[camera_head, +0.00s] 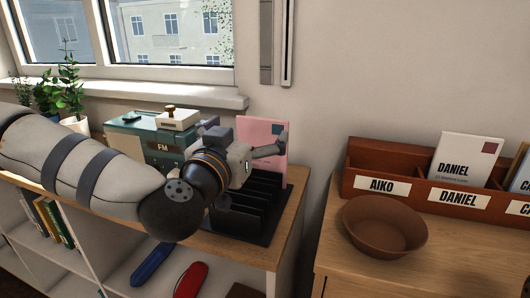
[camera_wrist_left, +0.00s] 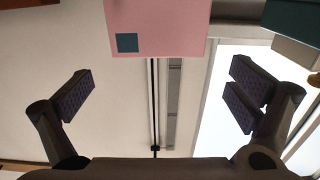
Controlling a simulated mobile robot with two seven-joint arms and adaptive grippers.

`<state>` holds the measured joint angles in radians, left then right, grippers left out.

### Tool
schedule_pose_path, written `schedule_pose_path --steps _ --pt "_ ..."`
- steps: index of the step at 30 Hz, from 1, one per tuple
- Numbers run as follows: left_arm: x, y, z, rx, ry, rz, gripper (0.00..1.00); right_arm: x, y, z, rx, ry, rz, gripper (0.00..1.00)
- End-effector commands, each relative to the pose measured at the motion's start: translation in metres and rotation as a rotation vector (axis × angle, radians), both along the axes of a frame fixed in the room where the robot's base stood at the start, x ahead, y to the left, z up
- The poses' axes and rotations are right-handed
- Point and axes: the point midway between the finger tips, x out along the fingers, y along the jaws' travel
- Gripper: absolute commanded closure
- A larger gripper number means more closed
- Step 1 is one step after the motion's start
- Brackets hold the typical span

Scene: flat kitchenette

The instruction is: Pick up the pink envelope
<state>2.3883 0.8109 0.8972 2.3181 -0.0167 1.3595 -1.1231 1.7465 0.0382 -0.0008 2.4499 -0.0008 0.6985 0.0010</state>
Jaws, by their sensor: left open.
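The pink envelope (camera_head: 262,130) stands upright in a black slotted rack (camera_head: 262,222) on the shelf top, its lower part hidden behind my left gripper. My left gripper (camera_head: 243,142) is in front of the envelope and covers part of it. In the left wrist view my left gripper (camera_wrist_left: 160,95) is open with nothing between its fingers. The pink envelope (camera_wrist_left: 165,28), with a dark blue square, shows there at the top edge, beyond the fingertips. I cannot tell the exact gap.
A green box marked FM (camera_head: 150,140) with a white stamp-topped block (camera_head: 178,120) stands left of the rack. A brown bowl (camera_head: 385,228) and a wooden sorter (camera_head: 408,190) with name labels and white envelopes are on the right cabinet. A gap separates both furniture pieces.

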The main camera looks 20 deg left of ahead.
Motion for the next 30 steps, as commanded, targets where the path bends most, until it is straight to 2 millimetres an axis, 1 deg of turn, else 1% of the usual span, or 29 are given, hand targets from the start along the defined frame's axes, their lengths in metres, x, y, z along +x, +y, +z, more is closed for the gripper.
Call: schedule_pose_path --steps 1,5,8,9,12,19,20,21,23,24,30 --pt "0.008 0.0 -0.003 0.0 0.004 0.0 0.0 -0.001 0.0 -0.002 0.0 0.004 0.0 0.6" --pt "0.024 -0.002 -0.004 0.0 0.004 0.0 0.0 -0.003 0.0 -0.005 0.0 0.012 0.0 0.6" --pt "0.045 -0.003 -0.008 0.0 0.007 0.0 0.0 -0.007 0.0 -0.009 0.0 0.025 0.001 0.6" --pt "0.052 -0.004 -0.008 -0.001 0.006 0.0 0.0 -0.008 0.0 -0.01 -0.001 0.028 0.001 0.6" --pt "0.064 -0.005 -0.005 0.0 0.004 -0.002 0.0 -0.009 0.0 -0.012 0.0 0.032 0.001 0.6" --pt "0.066 -0.005 -0.003 0.0 0.001 -0.003 0.0 -0.009 0.0 -0.011 0.0 0.031 0.001 0.6" --pt "0.066 -0.005 -0.003 0.0 0.001 -0.003 0.07 -0.009 0.0 -0.011 0.0 0.03 0.001 0.6" --pt "0.066 -0.005 -0.003 0.0 0.001 -0.003 0.16 -0.009 0.0 -0.011 0.0 0.03 0.001 0.6" --pt "0.066 -0.005 -0.003 0.0 0.002 -0.003 0.3 -0.009 0.0 -0.011 0.0 0.03 0.001 0.6" --pt "0.066 -0.005 -0.003 0.0 0.002 -0.003 0.31 -0.009 0.0 -0.011 0.0 0.03 0.001 0.6" --pt "0.066 -0.005 -0.003 0.0 0.002 -0.003 0.32 -0.009 0.0 -0.011 0.0 0.03 0.001 0.6"
